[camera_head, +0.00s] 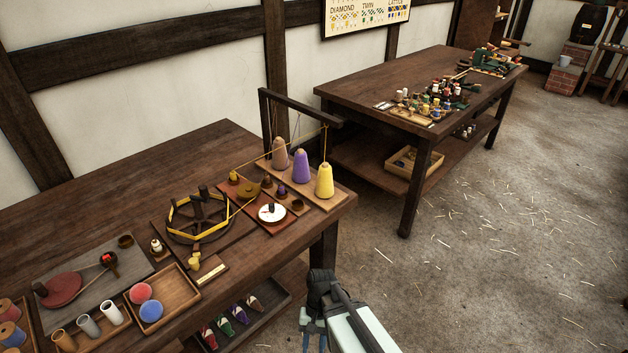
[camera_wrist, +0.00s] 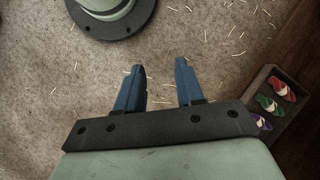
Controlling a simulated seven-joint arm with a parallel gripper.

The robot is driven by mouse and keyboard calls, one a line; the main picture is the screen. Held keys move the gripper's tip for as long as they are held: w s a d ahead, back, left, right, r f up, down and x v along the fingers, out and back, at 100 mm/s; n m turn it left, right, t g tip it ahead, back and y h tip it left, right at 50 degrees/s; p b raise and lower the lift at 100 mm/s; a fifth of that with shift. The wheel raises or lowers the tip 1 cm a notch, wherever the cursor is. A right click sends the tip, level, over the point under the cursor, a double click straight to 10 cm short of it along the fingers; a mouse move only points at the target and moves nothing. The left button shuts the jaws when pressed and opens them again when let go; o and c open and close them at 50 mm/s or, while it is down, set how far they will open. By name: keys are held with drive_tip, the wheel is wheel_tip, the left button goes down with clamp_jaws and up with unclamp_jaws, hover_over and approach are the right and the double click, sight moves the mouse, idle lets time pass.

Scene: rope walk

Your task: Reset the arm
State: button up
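My gripper (camera_wrist: 162,88) shows in the wrist view with its two blue fingers apart and nothing between them. Below the fingers is bare floor with scattered straw. In the head view my gripper (camera_head: 314,338) is at the bottom, low in front of the near table's right end, and its fingertips are partly cut off by the frame edge. It appears clear of the table and touches nothing that I can see.
The near table (camera_head: 90,190) carries a wooden wheel (camera_head: 198,216), cones, balls and spools. A shelf tray (camera_head: 270,300) with several coloured shuttles lies under it, close to my gripper. A second table (camera_head: 375,78) stands farther back. The floor (camera_head: 480,260) at right is open.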

drive_tip(key=s+d+f+g+h, duration=0.1)
drive_tip(key=s+d+f, duration=1.6)
drive_tip(key=s, duration=0.1)
drive_tip(key=shift+f, duration=0.15)
drive_tip(key=shift+d, duration=0.1)
